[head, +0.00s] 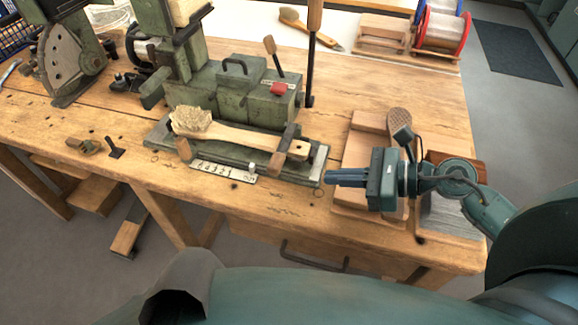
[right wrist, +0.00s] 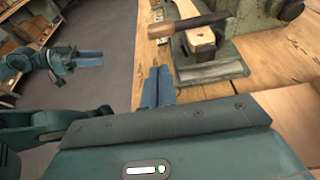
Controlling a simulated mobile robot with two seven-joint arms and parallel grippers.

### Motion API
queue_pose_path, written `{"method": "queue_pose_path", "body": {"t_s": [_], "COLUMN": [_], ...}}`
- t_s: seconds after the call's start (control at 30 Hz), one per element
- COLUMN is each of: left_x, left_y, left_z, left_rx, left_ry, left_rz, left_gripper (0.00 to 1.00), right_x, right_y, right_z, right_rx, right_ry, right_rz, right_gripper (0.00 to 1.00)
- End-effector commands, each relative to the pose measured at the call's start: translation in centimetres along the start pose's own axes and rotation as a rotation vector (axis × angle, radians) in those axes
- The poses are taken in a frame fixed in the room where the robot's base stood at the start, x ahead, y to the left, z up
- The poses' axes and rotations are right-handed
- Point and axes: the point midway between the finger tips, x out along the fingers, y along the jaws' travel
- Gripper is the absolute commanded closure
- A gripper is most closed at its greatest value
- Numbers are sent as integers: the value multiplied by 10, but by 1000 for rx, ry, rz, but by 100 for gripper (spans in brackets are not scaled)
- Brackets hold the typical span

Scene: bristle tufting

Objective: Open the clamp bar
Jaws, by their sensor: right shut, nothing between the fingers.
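The clamp bar (head: 285,143), dark with a wooden grip at its near end, lies across the handle of a wooden brush (head: 235,135) on the green machine's bed. In the right wrist view, the clamp bar (right wrist: 195,24) crosses above the brush handle's end (right wrist: 201,42). My right gripper (head: 330,177) is shut and empty, to the right of the bed and apart from the clamp bar. Its fingers (right wrist: 154,72) point towards the bar in the right wrist view. My left gripper (right wrist: 101,58) shows only there, off to the left; its jaw opening is unclear.
The green machine (head: 220,95) stands behind the bed, with upright levers (head: 313,50) behind the bar. Wooden blocks (head: 365,150) lie by my right gripper. Wire spools (head: 440,30) stand at the back right.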

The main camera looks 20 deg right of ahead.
Motion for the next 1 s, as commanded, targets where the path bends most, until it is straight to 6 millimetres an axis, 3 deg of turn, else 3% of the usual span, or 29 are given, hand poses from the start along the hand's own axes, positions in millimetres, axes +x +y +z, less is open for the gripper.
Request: {"method": "queue_pose_path", "body": {"t_s": [0.43,0.8,1.0], "left_x": [-3,-6,-7], "left_y": [2,1,1], "left_z": [1,1,-1], "left_rx": [3,20,26], "left_ry": [-8,-26,-25], "left_rz": [2,-5,-6], "left_gripper": [58,58,58], "right_x": [6,70,94], "right_y": [-1,-1,-1], "right_z": [1,2,1], "right_rx": [-4,0,-1], "right_ry": [1,-3,0], "right_rz": [-1,-1,-1], "right_gripper": [100,100,100]}}
